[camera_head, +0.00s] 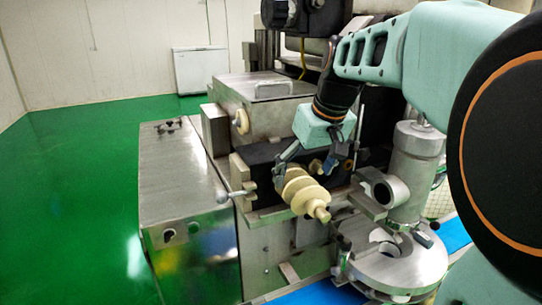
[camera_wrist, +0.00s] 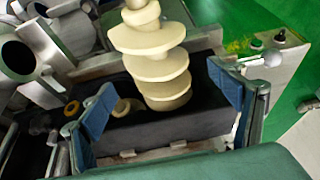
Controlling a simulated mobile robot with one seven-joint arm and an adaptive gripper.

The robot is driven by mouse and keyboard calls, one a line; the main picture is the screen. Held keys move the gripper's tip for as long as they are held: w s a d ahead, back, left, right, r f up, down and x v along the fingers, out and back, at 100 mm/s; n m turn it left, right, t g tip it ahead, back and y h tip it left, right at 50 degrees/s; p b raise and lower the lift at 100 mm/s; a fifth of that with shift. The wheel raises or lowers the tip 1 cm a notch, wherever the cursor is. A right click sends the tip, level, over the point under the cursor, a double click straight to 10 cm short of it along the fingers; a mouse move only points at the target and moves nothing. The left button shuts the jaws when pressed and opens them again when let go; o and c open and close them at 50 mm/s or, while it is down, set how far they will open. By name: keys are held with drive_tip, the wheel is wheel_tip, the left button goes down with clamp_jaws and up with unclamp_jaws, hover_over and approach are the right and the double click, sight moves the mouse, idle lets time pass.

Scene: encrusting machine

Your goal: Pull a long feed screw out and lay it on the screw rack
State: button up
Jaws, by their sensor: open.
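A cream feed screw (camera_head: 303,190) with wide flights sticks out of the front of the black block (camera_head: 262,160) on the machine. In the wrist view the screw (camera_wrist: 152,62) stands out from the dark block (camera_wrist: 190,122) between my two blue finger pads. My gripper (camera_head: 310,168) is open, with one finger on each side of the screw; in the wrist view a gap shows between each pad and the screw. A second, smaller cream end (camera_wrist: 124,108) shows at the block beside the screw. I cannot make out a screw rack in either view.
A steel cylinder with a side opening (camera_head: 410,165) and a round steel plate (camera_head: 400,265) stand right of the screw. A ball-ended lever (camera_head: 222,197) sticks out at left. A low steel cabinet (camera_head: 180,165) stands left; green floor (camera_head: 70,200) beyond is clear.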

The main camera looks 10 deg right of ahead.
drive_tip(key=x, duration=0.6)
drive_tip(key=shift+w+f, duration=0.15)
drive_tip(key=c, duration=1.7)
drive_tip(key=shift+c, duration=0.2)
